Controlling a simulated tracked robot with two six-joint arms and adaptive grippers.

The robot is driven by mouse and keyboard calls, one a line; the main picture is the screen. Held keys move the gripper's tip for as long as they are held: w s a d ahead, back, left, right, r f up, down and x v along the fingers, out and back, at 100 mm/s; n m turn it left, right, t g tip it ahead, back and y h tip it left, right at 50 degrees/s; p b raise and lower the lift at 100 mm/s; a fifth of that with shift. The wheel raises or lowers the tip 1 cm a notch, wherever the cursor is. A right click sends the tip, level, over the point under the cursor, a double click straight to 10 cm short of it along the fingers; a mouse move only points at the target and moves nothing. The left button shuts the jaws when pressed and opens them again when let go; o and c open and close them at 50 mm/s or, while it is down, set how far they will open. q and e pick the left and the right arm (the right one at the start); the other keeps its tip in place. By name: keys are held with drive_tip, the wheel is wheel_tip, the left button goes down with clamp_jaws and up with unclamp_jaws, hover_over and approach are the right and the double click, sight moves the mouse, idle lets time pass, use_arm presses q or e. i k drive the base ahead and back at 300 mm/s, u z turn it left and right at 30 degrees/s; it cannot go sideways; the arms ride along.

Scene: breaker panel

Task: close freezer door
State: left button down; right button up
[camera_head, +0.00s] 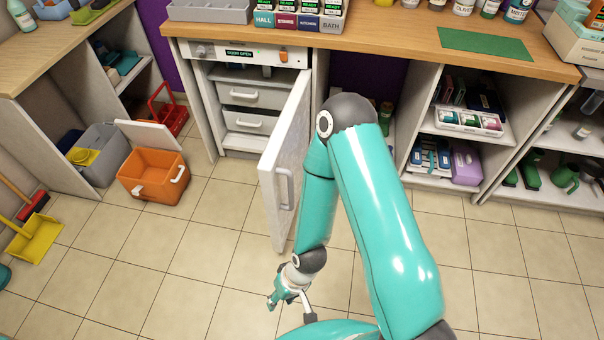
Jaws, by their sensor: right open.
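The freezer (245,72) is under the wooden counter, with white drawers (250,96) inside. Its small green display reads "DOOR OPEN". The white freezer door (290,145) is swung wide open on its right side and sticks out toward me, with a grey handle (284,189) near its free edge. My right gripper (289,300) is open and empty, low in front of the door's near end, apart from the handle. My right arm crosses in front of part of the door's right side. My left gripper is out of view.
An orange cooler (153,176) with a white lid stands on the floor left of the freezer, beside a grey bin (102,155). Open shelves (450,140) are to the right. The tiled floor between cooler and door is clear.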

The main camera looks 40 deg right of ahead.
sight(281, 169)
drive_tip(key=z, duration=1.05)
drive_tip(key=i, duration=1)
drive_tip(key=z, duration=0.55)
drive_tip(key=k, duration=1.2)
drive_tip(key=z, duration=0.05)
drive_tip(key=i, duration=0.95)
drive_tip(key=u, duration=0.2)
